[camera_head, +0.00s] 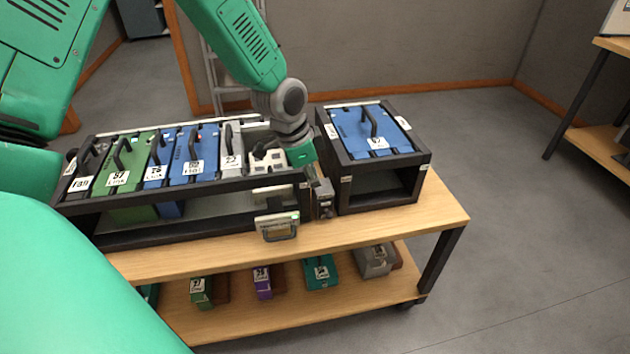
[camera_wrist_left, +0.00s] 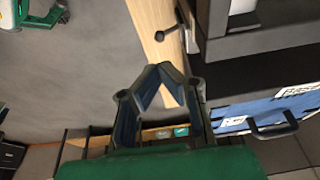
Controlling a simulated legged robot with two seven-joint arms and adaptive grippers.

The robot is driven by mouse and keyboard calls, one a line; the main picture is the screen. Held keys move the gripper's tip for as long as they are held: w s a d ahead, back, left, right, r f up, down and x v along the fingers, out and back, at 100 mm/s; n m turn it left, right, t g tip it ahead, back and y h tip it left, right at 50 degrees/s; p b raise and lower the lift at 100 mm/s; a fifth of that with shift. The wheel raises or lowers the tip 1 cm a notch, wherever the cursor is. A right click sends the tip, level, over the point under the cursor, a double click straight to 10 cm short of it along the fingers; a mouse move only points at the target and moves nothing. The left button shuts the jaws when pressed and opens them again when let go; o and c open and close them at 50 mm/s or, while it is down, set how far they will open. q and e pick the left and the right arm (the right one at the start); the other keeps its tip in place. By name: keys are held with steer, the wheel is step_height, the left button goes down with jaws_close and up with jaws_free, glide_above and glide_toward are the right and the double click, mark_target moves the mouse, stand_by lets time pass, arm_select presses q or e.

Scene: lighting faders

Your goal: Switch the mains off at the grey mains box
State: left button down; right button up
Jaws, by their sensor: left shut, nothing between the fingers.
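A small grey box (camera_head: 324,207), which looks like the mains box, stands at the table's front edge between the two racks in the head view. In the left wrist view a lever with a dark round knob (camera_wrist_left: 160,36) sticks out beside the wooden table top. Whether the lever is at on or off I cannot tell. My left gripper (camera_wrist_left: 155,68) is shut and empty, its fingertips together just below the knob in that view and seemingly apart from it. In the head view the green wrist cuff hangs just above the box, and the fingers are hard to make out. My right gripper is not in view.
A long black rack (camera_head: 190,187) with green, blue and grey modules stands on the left. A smaller black rack (camera_head: 426,160) with a blue module (camera_head: 370,130) stands on the right. A beige-fronted part (camera_head: 276,228) hangs at the long rack's front. Several small boxes lie on the lower shelf (camera_head: 240,318).

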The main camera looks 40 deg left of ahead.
mark_target(328, 213)
arm_select(q)
steer(key=b+x, duration=0.2)
steer(key=x, duration=0.9)
steer(key=shift+r, duration=0.1)
